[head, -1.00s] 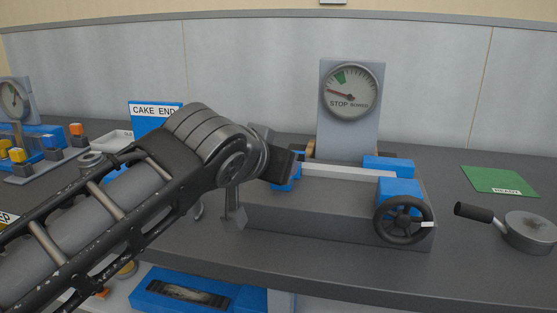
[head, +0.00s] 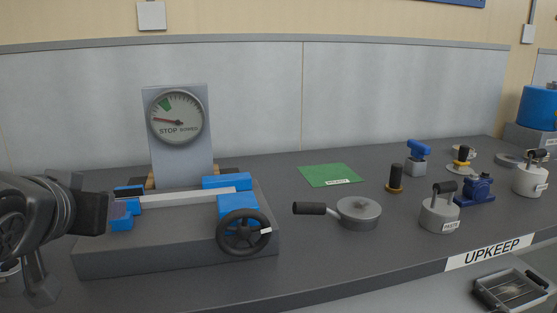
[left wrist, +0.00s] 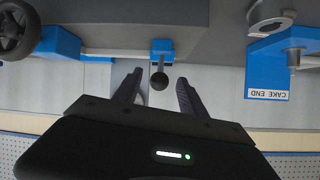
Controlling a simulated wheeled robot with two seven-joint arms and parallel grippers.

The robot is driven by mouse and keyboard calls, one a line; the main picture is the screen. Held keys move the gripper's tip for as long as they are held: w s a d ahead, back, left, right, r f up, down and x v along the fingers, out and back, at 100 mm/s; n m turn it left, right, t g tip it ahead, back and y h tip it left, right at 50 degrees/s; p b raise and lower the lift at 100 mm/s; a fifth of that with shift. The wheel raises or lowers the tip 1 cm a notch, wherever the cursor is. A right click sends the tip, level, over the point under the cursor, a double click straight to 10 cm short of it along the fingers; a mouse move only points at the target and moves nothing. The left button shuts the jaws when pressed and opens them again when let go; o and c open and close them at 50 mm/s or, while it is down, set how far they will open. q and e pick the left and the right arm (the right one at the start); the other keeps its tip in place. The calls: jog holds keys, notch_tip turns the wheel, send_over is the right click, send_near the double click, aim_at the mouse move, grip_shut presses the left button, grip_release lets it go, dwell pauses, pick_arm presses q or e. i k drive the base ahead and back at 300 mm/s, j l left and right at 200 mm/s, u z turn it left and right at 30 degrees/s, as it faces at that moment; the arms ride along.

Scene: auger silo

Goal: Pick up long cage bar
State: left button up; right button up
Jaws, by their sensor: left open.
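A long pale bar (head: 188,196), which looks like the long cage bar, lies across a grey press bed between blue blocks in the head view. It shows in the left wrist view (left wrist: 108,52) too, running from a blue block at left to a small blue block. My left gripper (head: 92,208) is at the left edge of the head view, beside the bar's left end. In the left wrist view my left gripper (left wrist: 160,82) is open, its two fingers apart, with a dark round knob between them in the picture. Nothing is clearly held. My right gripper is not in view.
A black handwheel (head: 243,232) is at the bed's front right, and a dial on a grey plate (head: 178,118) stands behind. A green mat (head: 330,175), a pan-like handled tool (head: 358,212) and several fittings lie to the right. A CAKE END sign (left wrist: 268,92) shows in the wrist view.

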aim_at(204, 196)
jog(key=k+l, duration=0.2)
jog(key=k, duration=0.25)
jog(key=k+l, duration=0.2)
jog(key=k, duration=0.3)
